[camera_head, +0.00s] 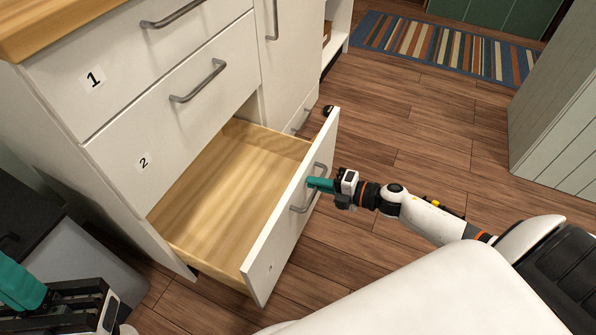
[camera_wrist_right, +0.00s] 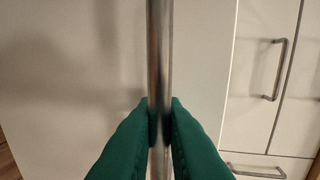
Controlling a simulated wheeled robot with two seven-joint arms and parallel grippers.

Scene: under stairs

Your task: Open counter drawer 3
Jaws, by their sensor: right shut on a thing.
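The bottom counter drawer (camera_head: 228,190) is pulled out well from the white cabinet, and its empty wooden inside shows in the head view. Its front carries a metal bar handle (camera_head: 309,190). My right gripper (camera_head: 317,184) is shut on this handle with its green fingers. In the right wrist view the fingers press on both sides of the upright-looking bar (camera_wrist_right: 159,60). Above are the closed drawers marked 1 (camera_head: 130,75) and 2 (camera_head: 185,125). My left gripper (camera_head: 22,288) shows only partly at the lower left corner, and its fingertips are not clear.
A dark-topped grey unit (camera_head: 75,250) stands left of the cabinet. A striped rug (camera_head: 440,48) lies at the back. A pale panelled block (camera_head: 560,110) stands at the right. The wooden floor (camera_head: 420,120) between is clear. A small dark object (camera_head: 327,110) shows near the drawer's far corner.

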